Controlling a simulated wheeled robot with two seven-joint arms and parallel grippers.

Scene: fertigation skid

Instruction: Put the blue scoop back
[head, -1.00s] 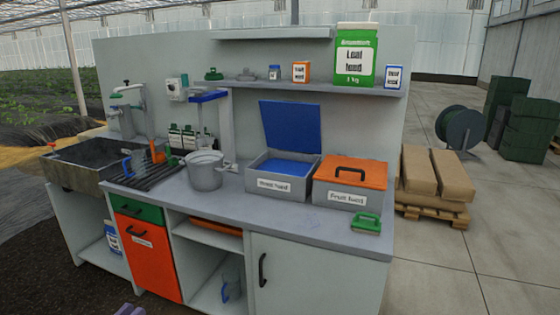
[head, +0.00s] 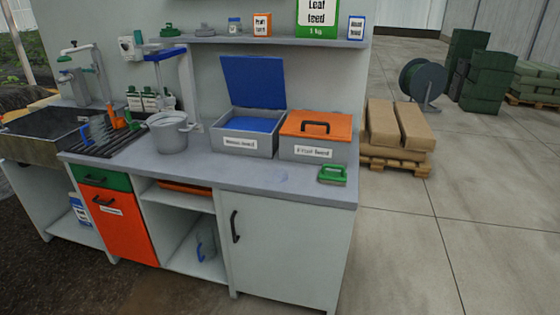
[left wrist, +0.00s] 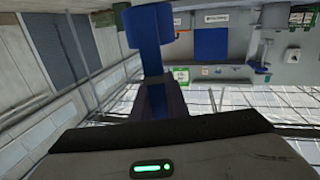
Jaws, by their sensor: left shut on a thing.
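In the left wrist view the blue scoop (left wrist: 148,32) juts out ahead of my left gripper (left wrist: 152,100), which is shut on its handle. The scoop is clear of any surface there. The head view shows neither of my grippers. A grey bin (head: 246,143) with a blue lid (head: 254,82) standing open holds blue contents. Beside it a grey bin (head: 312,153) is shut with an orange lid (head: 316,125).
A grey bucket (head: 168,133) stands between the rack and the open bin. The shelf (head: 270,40) holds jars and packs. A pallet with sacks (head: 395,127) is on the floor at right.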

